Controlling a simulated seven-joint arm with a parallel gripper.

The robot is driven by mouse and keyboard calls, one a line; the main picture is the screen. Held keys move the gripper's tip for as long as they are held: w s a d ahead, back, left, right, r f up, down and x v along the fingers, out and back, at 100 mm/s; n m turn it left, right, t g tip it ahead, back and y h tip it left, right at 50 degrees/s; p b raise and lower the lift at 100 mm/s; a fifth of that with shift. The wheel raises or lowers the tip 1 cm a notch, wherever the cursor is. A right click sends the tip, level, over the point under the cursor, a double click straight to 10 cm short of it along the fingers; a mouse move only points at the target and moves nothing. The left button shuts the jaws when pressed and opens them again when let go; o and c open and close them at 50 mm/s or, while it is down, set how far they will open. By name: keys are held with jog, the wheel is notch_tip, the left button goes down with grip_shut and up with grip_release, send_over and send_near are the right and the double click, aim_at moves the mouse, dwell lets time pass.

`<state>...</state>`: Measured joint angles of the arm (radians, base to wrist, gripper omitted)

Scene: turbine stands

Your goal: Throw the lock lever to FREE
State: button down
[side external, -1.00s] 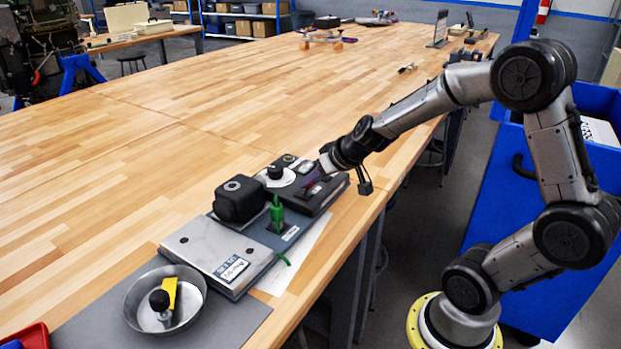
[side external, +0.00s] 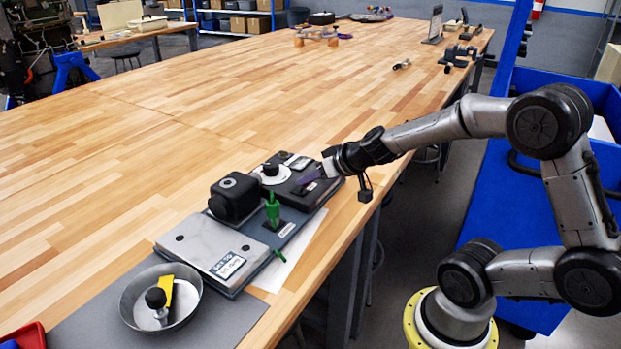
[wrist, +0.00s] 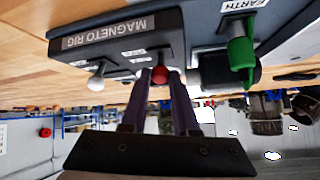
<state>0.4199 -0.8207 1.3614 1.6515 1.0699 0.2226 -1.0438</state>
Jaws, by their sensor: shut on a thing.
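The dark magneto rig box (side external: 285,188) sits near the table's right edge in the side view. In the wrist view the magneto rig (wrist: 115,45) fills the top left, its title readable and its small lever labels too blurred to read. A red-tipped lever (wrist: 160,77) stands out from its face, with a pale-tipped lever (wrist: 96,82) to its left. My gripper (wrist: 160,72) has its purple fingers on either side of the red-tipped lever and is shut on it. In the side view my gripper (side external: 311,182) is at the rig's right side, where the levers are hidden.
A green earth plug (side external: 272,209) stands beside the rig and also shows close by in the wrist view (wrist: 241,58). A black block (side external: 236,199), a grey labelled plate (side external: 205,245) and a metal bowl (side external: 190,309) lie nearer. The table beyond is largely clear.

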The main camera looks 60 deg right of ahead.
jog(key=c, duration=0.7)
grip_release()
jog(key=v, duration=1.4)
